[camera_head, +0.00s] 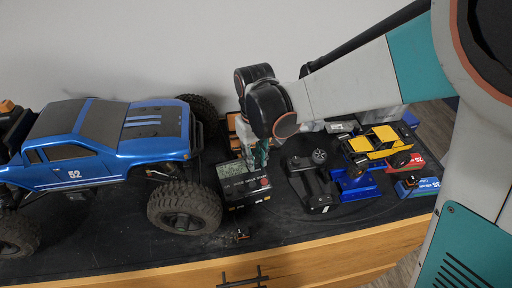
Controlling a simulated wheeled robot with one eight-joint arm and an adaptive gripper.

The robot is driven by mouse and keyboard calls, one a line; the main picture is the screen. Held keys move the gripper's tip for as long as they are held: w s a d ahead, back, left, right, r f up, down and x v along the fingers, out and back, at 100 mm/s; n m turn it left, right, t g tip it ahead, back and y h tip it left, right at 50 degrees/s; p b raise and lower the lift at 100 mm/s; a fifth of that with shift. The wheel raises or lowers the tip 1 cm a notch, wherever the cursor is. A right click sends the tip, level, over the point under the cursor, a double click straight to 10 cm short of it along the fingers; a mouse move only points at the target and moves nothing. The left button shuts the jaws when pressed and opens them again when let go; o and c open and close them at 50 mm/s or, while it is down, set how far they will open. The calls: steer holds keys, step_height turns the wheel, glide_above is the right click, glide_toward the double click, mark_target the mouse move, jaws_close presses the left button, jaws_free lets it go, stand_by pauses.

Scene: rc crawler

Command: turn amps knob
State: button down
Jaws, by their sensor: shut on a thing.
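A black charger box (243,194) with a lit display (232,169) stands on the dark mat beside the blue truck's front wheel. A small red round control (265,182) shows on its right side. My gripper (259,163) points down at the back right of the charger's top face, just behind the red control. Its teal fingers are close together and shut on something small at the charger. That thing is hidden by the fingers, and its position fits the amps knob. I cannot see the knob's pointer or angle.
A large blue crawler truck (100,142) stands to the left. A black transmitter (315,184) lies right of the charger. A small yellow crawler (378,146) sits on a blue stand (354,186). Small red and blue boxes lie at the right. An orange-brown thing is behind my gripper.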

steer(key=c, duration=1.4)
jaws_free()
steer(key=shift+o, duration=0.2)
